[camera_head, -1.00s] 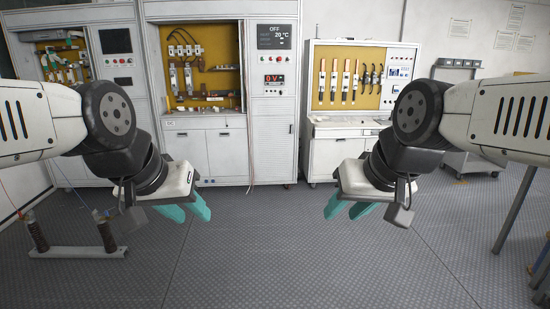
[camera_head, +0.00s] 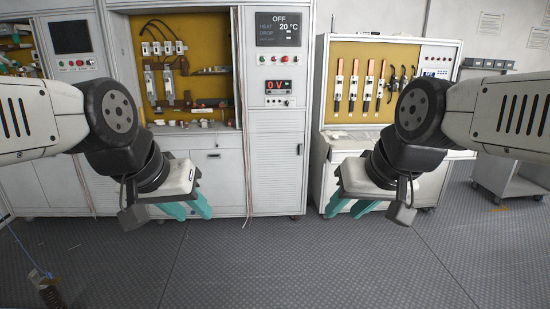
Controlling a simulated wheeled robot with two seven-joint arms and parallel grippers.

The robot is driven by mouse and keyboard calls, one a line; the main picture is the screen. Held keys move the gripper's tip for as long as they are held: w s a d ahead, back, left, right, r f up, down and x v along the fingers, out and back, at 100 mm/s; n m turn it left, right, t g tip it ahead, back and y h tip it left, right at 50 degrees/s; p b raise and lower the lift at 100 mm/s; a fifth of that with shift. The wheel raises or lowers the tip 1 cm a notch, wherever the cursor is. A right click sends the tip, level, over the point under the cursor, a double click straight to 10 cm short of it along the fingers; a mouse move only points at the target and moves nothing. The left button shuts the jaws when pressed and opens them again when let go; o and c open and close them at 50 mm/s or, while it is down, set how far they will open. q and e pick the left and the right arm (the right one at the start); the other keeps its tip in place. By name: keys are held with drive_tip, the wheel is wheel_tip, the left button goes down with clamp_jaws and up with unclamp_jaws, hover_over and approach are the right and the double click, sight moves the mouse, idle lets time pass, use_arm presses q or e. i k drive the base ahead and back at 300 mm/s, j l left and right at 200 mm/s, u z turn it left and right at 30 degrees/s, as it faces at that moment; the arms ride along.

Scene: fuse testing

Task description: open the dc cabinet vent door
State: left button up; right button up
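The DC cabinet (camera_head: 240,32) is the white cabinet in the middle, with an open yellow-backed bay and a display reading OFF and 20 °C. A tall slatted vent door (camera_head: 277,160) is on its right column, below a red voltage readout. It appears shut. My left gripper (camera_head: 187,208), with teal fingers, hangs in front of the cabinet's lower doors, apart from it. My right gripper (camera_head: 352,206) hangs in front of the white bench at the right. Both grippers look open, with a gap between the fingers, and both are empty.
A white bench (camera_head: 324,150) with a yellow tool board (camera_head: 345,50) stands right of the cabinet. Another cabinet (camera_head: 85,92) stands at the left. A grey cart (camera_head: 505,178) is at the far right. The floor ahead is clear.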

sight(277, 159)
drive_tip(key=i, duration=0.95)
drive_tip(key=i+l+u, duration=0.1)
drive_tip(key=i, duration=0.9)
drive_tip(key=i+l+u, duration=0.1)
drive_tip(key=i+u, duration=0.35)
drive_tip(key=i+l, duration=0.1)
drive_tip(key=i, duration=0.25)
